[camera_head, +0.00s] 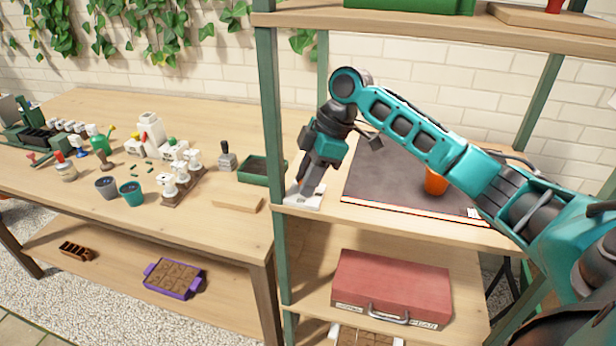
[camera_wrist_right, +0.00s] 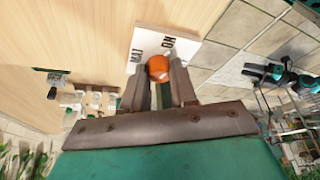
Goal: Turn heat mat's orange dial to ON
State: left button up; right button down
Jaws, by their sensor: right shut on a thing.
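The heat mat (camera_head: 385,165) is a dark sheet lying on the middle shelf board. Its white control plate (camera_head: 292,196) sits at the board's left front corner, and it also shows in the right wrist view (camera_wrist_right: 190,57). The orange dial (camera_wrist_right: 158,67) is on that plate, with dark lettering beside it; which way it points cannot be read. My right gripper (camera_head: 303,195) reaches down to the plate. In the wrist view its fingers (camera_wrist_right: 159,80) are shut on the dial, one on each side. In the head view the gripper hides the dial. My left gripper does not show clearly.
An orange pot (camera_head: 435,181) stands on the mat behind my right arm. A green shelf post (camera_head: 270,110) rises close left of the gripper. A wooden block (camera_head: 237,202) and a green tray (camera_head: 262,171) lie on the left bench. A red case (camera_head: 392,288) sits below.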

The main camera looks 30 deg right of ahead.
jog(key=shift+w+r+n+g, duration=0.1)
jog(key=shift+n+g, duration=0.5)
jog(key=shift+n, duration=1)
jog(key=c, duration=1.2)
grip_release()
jog(key=v, duration=0.4)
jog(key=shift+d+r, duration=0.2)
jog(key=shift+r, duration=0.05)
jog(key=d, duration=0.4)
jog(key=d+b, duration=0.1)
jog(key=d, duration=0.3)
jog(key=s+d, duration=0.1)
jog(key=d, duration=0.3)
jog(key=shift+d+r, duration=0.1)
jog(key=shift+r, duration=0.1)
